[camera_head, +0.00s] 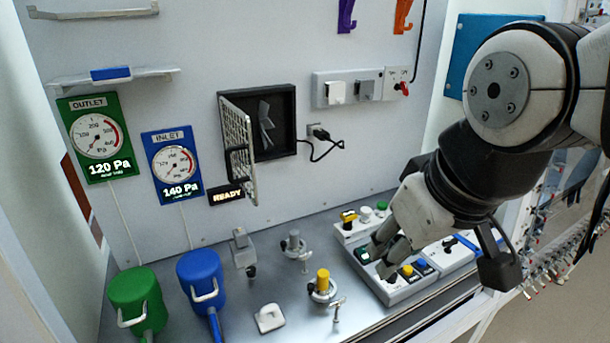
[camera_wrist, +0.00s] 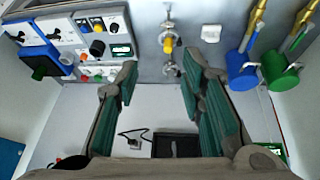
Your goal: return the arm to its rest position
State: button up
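My arm reaches in from the right in the head view, bent, with my gripper (camera_head: 378,262) low and pointing down and left over the control boxes. From this view I cannot tell whether the fingertips touch the box below. In the wrist view my gripper (camera_wrist: 160,75) shows its two green-padded fingers spread wide apart. Nothing is between them.
A control box (camera_head: 398,290) with coloured buttons lies under my gripper. Valves, including a yellow-topped one (camera_head: 322,283), and green (camera_head: 138,300) and blue (camera_head: 200,275) canisters stand left on the bench. A mesh door (camera_head: 238,150) hangs open from the wall.

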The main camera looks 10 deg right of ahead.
jog(key=shift+s+d+r+m+t, duration=0.15)
jog(key=shift+s+d+m, duration=0.1)
jog(key=shift+s+m, duration=0.35)
jog(key=shift+s+d+f+m+t, duration=0.15)
jog(key=shift+s+d+m, duration=0.1)
jog(key=shift+s+m, duration=0.3)
jog(key=shift+r, duration=0.1)
